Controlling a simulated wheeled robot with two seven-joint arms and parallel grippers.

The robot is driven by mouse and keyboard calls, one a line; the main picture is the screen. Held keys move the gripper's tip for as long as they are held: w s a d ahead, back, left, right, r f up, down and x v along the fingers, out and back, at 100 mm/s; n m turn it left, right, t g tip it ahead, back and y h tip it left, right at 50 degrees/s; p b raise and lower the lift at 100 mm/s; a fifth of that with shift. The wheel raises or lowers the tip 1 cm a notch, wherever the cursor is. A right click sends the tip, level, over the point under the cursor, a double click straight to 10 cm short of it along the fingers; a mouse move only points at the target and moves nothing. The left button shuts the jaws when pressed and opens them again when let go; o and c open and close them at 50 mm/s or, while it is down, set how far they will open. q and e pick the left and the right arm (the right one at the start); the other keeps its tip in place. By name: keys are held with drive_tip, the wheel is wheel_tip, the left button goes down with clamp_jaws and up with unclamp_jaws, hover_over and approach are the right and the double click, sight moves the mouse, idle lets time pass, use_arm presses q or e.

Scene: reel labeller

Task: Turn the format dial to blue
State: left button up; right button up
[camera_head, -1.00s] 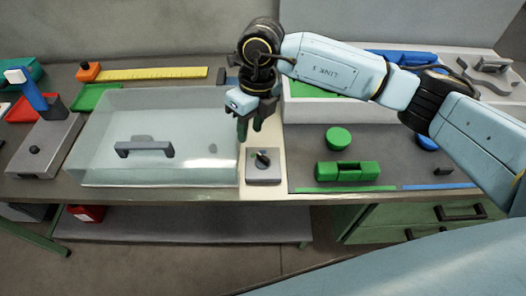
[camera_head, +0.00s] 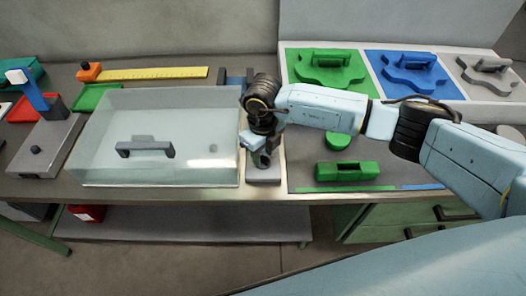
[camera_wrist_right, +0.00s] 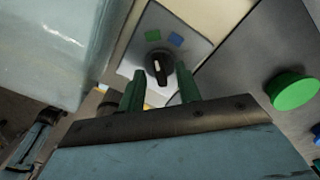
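The format dial (camera_wrist_right: 158,65) is a black knob with a white mark on a light grey plate (camera_wrist_right: 190,50). A green patch (camera_wrist_right: 152,36) and a blue patch (camera_wrist_right: 175,39) lie on the plate beyond the knob. I cannot tell for sure which patch the mark points to. My right gripper (camera_wrist_right: 160,90) is open, its two green fingers apart, with the knob just ahead of the gap between them. In the head view the right gripper (camera_head: 261,158) is over the plate (camera_head: 263,176) and hides the knob. My left gripper is not in view.
A clear cover with a dark handle (camera_head: 145,149) stands close left of the dial. A green block (camera_head: 347,171) and a green disc (camera_head: 338,140) lie to the right. A white tray (camera_head: 470,112) with green, blue and grey plates is behind my right arm.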

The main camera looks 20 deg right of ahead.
drive_tip(key=shift+f, duration=0.2)
drive_tip(key=shift+c, duration=0.2)
clamp_jaws()
drive_tip(key=shift+m, duration=0.3)
drive_tip(key=m, duration=0.3)
drive_tip(key=shift+p, duration=0.4)
drive_tip(key=m+p, duration=0.1)
drive_tip(key=m, duration=0.4)
drive_tip(key=shift+r, duration=0.1)
